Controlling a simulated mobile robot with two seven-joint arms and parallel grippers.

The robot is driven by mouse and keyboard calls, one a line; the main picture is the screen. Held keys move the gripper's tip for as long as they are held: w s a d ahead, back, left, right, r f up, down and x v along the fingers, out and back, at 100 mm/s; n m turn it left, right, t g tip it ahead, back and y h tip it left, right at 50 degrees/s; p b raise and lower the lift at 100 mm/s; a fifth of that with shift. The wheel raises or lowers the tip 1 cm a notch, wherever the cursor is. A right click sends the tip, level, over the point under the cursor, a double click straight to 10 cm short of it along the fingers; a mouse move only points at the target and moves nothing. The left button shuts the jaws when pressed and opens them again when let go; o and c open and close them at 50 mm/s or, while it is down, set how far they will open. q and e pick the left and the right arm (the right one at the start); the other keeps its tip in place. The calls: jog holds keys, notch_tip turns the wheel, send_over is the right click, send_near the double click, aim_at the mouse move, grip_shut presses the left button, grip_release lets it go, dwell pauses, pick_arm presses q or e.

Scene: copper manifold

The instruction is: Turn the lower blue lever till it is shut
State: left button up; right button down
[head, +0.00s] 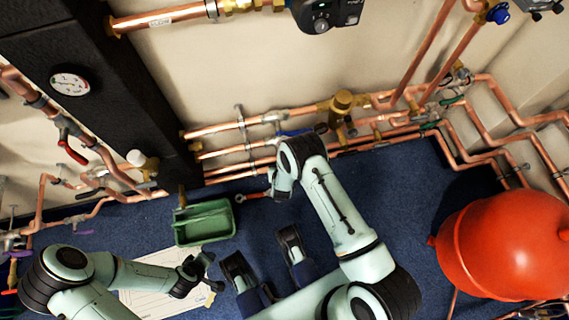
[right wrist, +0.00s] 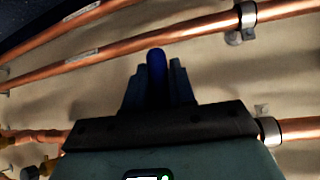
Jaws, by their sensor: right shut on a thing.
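The blue lever (head: 294,132) shows in the head view as a short blue strip at the copper pipes on the lower wall, just above my right wrist. In the right wrist view the rounded end of the blue lever (right wrist: 156,66) stands up between the fingers of my right gripper (right wrist: 157,80), which is shut on it. In the head view my right wrist hides these fingers and much of the lever. My left gripper (head: 207,270) is over the white sheet at the lower left, with its fingers apart and nothing between them.
A green tray (head: 206,222) and a red-ended tool (head: 251,195) lie on the blue floor. A white sheet (head: 150,285) lies below the tray. A large red tank (head: 508,243) stands at the right. A dark post (head: 125,95) and several copper pipes line the wall.

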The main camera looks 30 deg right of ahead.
pick_arm(q)
jog(key=shift+w+r, duration=0.15)
pick_arm(e)
jog(key=shift+a+y, duration=0.25)
jog(key=shift+y, duration=0.15)
jog(key=shift+a, duration=0.15)
jog(key=c, duration=1)
grip_release()
jog(key=shift+f, duration=0.1)
jog(key=shift+c, duration=0.2)
jog(key=shift+w, duration=0.1)
pick_arm(q)
jog(key=shift+r, duration=0.1)
pick_arm(e)
jog(key=shift+s+r+p, duration=0.3)
jog(key=shift+r, duration=0.1)
pick_arm(q)
jog(key=s+d+r+g+h+p, duration=0.1)
jog(key=s+d+r+p, duration=0.2)
jog(key=s+r+p, duration=0.1)
jog(key=shift+s+d+r+m+g, duration=0.3)
jog(key=shift+s+r+g, duration=0.15)
jog(key=shift+s, duration=0.7)
pick_arm(e)
jog(key=v, duration=1.2)
jog(key=shift+s+a, duration=0.2)
jog(key=shift+s, duration=0.05)
